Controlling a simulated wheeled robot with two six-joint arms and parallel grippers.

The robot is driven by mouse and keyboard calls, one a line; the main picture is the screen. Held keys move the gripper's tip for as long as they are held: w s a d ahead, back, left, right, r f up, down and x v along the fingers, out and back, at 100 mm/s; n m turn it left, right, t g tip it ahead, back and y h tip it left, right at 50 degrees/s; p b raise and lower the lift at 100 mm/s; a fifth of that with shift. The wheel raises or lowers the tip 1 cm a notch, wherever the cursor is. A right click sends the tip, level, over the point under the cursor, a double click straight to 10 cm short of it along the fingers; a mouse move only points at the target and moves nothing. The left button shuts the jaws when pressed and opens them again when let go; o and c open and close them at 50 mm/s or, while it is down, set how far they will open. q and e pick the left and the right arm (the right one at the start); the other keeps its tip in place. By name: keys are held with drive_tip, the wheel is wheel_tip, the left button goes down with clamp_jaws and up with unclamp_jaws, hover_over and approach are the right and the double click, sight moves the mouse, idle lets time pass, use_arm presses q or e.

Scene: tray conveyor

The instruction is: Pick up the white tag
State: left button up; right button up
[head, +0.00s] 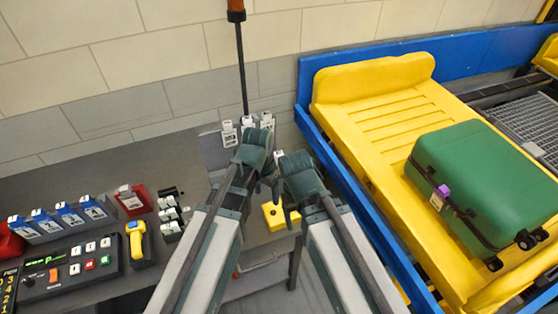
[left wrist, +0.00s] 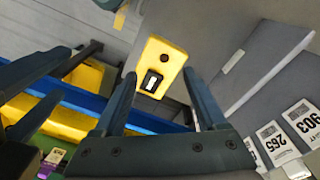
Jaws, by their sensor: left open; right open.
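Several white tags (head: 247,124) stand in a row on a rack by the wall in the head view. My left gripper (head: 258,160) is just in front of the rack in the head view. In the left wrist view it (left wrist: 160,78) is open and empty, with the tags to the right of its fingers. My right gripper (head: 287,190) is open beside it. Its fingers are partly hidden.
A yellow button box (head: 272,217) is below my grippers. A green suitcase (head: 487,175) with a white and purple tag lies on a yellow tray (head: 352,83) on the blue-edged conveyor (head: 306,75). A desk with a control panel (head: 70,268) and yellow scanner (head: 135,240) is at left.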

sight(277, 153)
use_arm(q)
drive_tip(key=w+r+m+t+h+p, duration=0.1)
drive_tip(key=w+r+m+h+p, duration=0.15)
drive_tip(key=w, duration=0.75)
drive_tip(key=w+r+m+t+h+p, duration=0.1)
drive_tip(key=w+r+m, duration=0.3)
drive_tip(key=w, duration=0.5)
drive_tip(key=b+x, duration=0.7)
drive_tip(key=shift+a+f, duration=0.2)
drive_tip(key=shift+f, duration=0.3)
drive_tip(key=shift+w+d+f+b, duration=0.1)
drive_tip(key=shift+d+f+b, duration=0.15)
drive_tip(key=shift+b, duration=0.15)
drive_tip(key=f+b, duration=0.4)
drive_tip(key=shift+w+d+f, duration=0.2)
drive_tip(key=shift+w+d, duration=0.1)
drive_tip(key=shift+w, duration=0.1)
drive_tip(key=shift+w+d+f+b, duration=0.1)
drive_tip(key=shift+d+f+b, duration=0.1)
drive_tip(key=shift+f+b, duration=0.3)
drive_tip(key=shift+r, duration=0.25)
clamp_jaws()
